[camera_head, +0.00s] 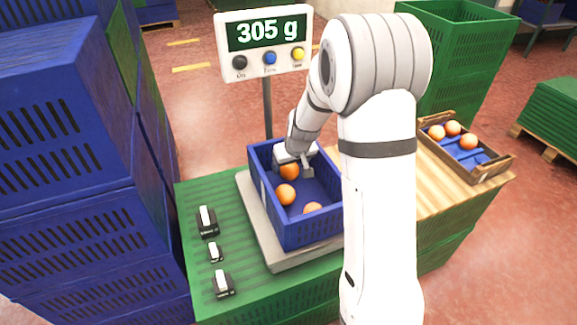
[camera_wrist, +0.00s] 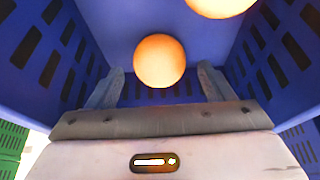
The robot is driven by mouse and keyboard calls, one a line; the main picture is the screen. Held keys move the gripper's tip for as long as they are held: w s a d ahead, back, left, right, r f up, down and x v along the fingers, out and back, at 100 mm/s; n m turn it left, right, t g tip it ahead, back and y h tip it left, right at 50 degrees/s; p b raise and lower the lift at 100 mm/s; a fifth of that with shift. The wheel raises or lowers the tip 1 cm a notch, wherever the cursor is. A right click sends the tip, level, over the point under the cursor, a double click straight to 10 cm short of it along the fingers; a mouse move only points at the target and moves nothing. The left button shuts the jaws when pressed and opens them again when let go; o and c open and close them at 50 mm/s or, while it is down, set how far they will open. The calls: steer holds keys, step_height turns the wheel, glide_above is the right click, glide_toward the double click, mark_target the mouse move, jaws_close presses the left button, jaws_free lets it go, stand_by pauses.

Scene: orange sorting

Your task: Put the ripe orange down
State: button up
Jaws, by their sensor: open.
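My gripper (camera_head: 297,168) reaches down into the blue crate (camera_head: 310,232) that stands on the scale plate (camera_head: 262,232). An orange (camera_head: 289,171) lies in the crate at the gripper, partly covered by it. In the wrist view the same orange (camera_wrist: 160,61) appears just beyond and between the two open fingers (camera_wrist: 160,88), with space on both sides. A second orange (camera_head: 285,194) lies nearer in the crate, and a third (camera_head: 312,208) is partly hidden by the crate's front wall. I cannot tell ripeness from color alone.
The scale display (camera_head: 266,42) reads 305 g. A wooden tray (camera_head: 487,172) with several oranges stands at right on a wooden board (camera_head: 437,185). Small black-and-white weights (camera_head: 208,221) lie left of the scale. Stacked blue crates (camera_head: 60,150) rise at left.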

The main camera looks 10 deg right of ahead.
steer(key=a+p+v, duration=0.1)
steer(key=p+v, duration=0.1)
steer(key=v, duration=0.8)
steer(key=s+d+r+m+g, duration=0.1)
steer(key=s+r, duration=0.1)
steer(key=s, duration=1.1)
steer(key=s+r+m+g, duration=0.1)
steer(key=s+r+g, duration=0.1)
steer(key=s, duration=1.1)
steer(key=shift+d+r+h, duration=0.35)
steer(key=shift+r+h, duration=0.05)
steer(key=shift+r, duration=0.4)
steer(key=shift+s, duration=0.1)
stand_by(0.4)
